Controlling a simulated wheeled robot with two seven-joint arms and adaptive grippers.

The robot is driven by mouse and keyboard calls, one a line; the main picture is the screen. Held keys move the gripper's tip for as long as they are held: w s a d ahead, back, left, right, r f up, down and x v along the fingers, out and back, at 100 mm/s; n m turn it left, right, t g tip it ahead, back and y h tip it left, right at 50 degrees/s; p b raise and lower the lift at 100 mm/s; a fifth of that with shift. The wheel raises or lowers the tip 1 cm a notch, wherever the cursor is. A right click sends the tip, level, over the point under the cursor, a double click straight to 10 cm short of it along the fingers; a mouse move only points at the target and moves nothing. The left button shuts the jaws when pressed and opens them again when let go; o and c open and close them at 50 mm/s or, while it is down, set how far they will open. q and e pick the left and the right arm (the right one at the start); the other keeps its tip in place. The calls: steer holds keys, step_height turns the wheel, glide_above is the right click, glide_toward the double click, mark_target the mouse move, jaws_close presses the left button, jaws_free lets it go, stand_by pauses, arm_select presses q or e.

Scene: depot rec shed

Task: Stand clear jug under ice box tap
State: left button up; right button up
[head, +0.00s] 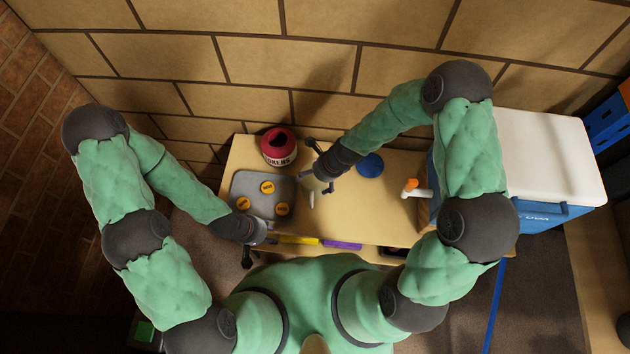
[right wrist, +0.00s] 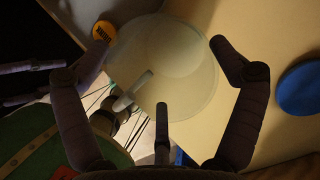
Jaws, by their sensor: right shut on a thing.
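The clear jug (right wrist: 165,65) is see-through and round in the right wrist view, with a pale handle (right wrist: 131,92) towards the lower left. My right gripper (head: 316,181) is shut on the jug, its fingers (right wrist: 160,80) on either side of it. In the head view the jug is faint, with its pale handle (head: 311,200) below the fingers. I cannot tell whether its base touches the table. The ice box (head: 545,160), blue with a white lid, stands at the right; its white tap with an orange top (head: 410,188) points left. My left gripper (head: 268,235) is empty by the tray's front, its fingers apart.
A grey tray (head: 245,184) with orange tokens (head: 267,187) lies on the table's left. A red pot (head: 279,147) stands behind it. Yellow (head: 299,240) and purple (head: 342,245) strips lie at the front edge. The table before the tap is bare.

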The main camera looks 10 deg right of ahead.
mark_target(315, 182)
steer(key=shift+w+f+b, duration=0.2)
steer(key=shift+f+b, duration=0.8)
steer(key=shift+f, duration=0.65)
steer(key=shift+f, duration=0.15)
steer(key=o, duration=1.3)
